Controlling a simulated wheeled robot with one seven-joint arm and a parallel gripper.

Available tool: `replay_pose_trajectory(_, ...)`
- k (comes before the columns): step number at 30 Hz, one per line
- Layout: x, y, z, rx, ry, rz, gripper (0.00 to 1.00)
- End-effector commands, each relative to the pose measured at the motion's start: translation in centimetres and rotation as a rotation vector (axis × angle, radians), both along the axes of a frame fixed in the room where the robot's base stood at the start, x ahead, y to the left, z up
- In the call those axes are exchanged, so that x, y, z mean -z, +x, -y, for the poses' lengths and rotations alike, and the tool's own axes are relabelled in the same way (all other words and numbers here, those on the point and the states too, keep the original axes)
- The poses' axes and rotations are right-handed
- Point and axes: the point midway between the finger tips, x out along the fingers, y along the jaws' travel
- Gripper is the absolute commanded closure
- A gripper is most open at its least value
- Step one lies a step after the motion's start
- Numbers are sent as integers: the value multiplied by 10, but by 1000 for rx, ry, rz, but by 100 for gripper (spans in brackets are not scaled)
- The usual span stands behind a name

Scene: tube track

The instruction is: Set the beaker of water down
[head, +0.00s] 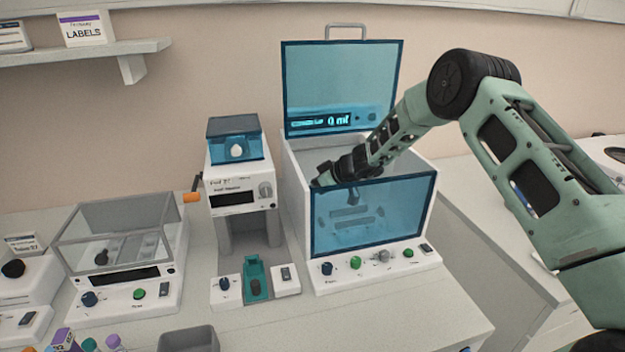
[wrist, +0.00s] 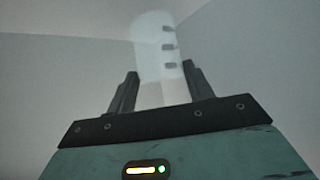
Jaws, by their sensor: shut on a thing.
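The beaker (wrist: 158,47) is a pale, see-through cylinder with dark marks down its side, seen in the wrist view. My gripper (wrist: 160,82) has one finger on each side of its lower part and is shut on it. The water level cannot be made out. In the head view my gripper (head: 351,193) reaches down into an open-topped white machine (head: 293,185), behind its blue see-through front panel (head: 385,222). The beaker cannot be told apart there, and its base and any contact with the floor are hidden.
The machine's blue lid (head: 342,75) stands raised behind the arm, and its walls close around my gripper. A smaller white device (head: 240,190) stands to its left, then a clear-covered unit (head: 120,245). A grey bin (head: 188,339) is at the front.

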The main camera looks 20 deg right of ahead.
Motion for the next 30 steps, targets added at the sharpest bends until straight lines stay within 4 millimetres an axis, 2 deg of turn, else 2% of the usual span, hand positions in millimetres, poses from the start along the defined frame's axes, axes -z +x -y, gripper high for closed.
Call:
replay_pose_trajectory(12,4,0,0,-1,0,2,81)
replay_pose_trajectory(13,3,0,0,-1,0,2,43)
replay_pose_trajectory(15,2,0,0,-1,1,1,27)
replay_pose_trajectory(27,-3,0,-1,-1,1,1,27)
replay_pose_trajectory(30,-6,-6,8,0,-1,3,27)
